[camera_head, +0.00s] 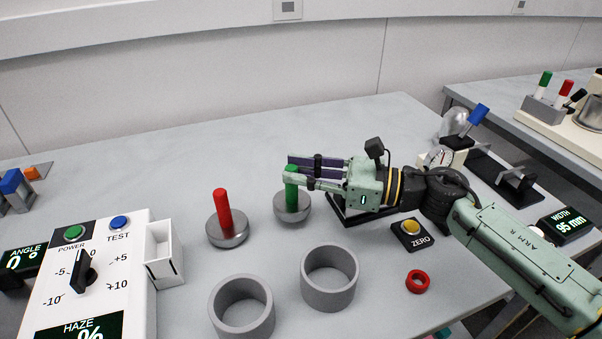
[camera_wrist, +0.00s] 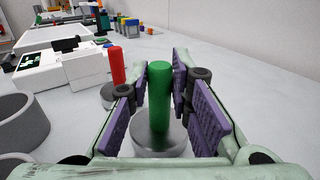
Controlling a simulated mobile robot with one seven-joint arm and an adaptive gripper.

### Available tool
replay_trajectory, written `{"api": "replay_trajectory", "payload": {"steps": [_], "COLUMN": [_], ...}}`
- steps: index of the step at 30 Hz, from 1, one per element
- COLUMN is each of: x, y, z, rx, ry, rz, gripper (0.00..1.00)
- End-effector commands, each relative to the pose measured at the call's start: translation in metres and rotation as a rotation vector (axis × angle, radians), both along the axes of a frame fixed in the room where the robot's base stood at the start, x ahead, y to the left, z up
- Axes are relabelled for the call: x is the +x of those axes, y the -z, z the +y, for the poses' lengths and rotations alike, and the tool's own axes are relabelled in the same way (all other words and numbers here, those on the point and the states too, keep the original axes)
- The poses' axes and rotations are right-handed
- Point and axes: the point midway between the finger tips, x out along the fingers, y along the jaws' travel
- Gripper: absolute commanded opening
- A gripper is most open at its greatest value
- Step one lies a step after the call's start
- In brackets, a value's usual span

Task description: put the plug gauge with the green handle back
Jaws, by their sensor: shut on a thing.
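The plug gauge with the green handle (camera_head: 292,200) stands upright, its round grey metal base (camera_head: 292,209) at or near the bench surface; I cannot tell whether it touches. My gripper (camera_head: 289,174) reaches in from the right, low and level, and is shut on the green handle. In the wrist view the green handle (camera_wrist: 160,95) stands between the purple finger pads, with the metal base below it. A second plug gauge with a red handle (camera_head: 223,208) stands just to the left; it also shows in the wrist view (camera_wrist: 117,66).
Two grey hollow rings (camera_head: 329,294) stand in front, and a small red ring (camera_head: 418,283) lies to their right. A ZERO button box (camera_head: 412,235) and a black plate (camera_head: 360,215) are near my gripper. A white control box (camera_head: 125,250) with an open bin (camera_head: 165,262) stands left.

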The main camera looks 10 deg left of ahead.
Motion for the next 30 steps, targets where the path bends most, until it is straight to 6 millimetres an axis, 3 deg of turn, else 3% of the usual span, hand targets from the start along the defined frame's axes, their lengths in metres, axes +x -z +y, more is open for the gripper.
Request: {"api": "replay_trajectory", "payload": {"steps": [5, 19, 20, 28, 30], "x": [0.0, 0.0, 0.0, 0.0, 0.0], "y": [0.013, 0.019, 0.018, 0.017, 0.017], "z": [0.0, 0.0, 0.0, 0.0, 0.0], "rx": [0.0, 0.001, 0.0, -0.001, -0.001], "ry": [0.001, 0.001, 0.001, 0.001, 0.001], "rz": [0.0, -0.003, -0.002, -0.001, -0.001], "gripper": [0.0, 0.0, 0.2, 0.38, 0.39]}}
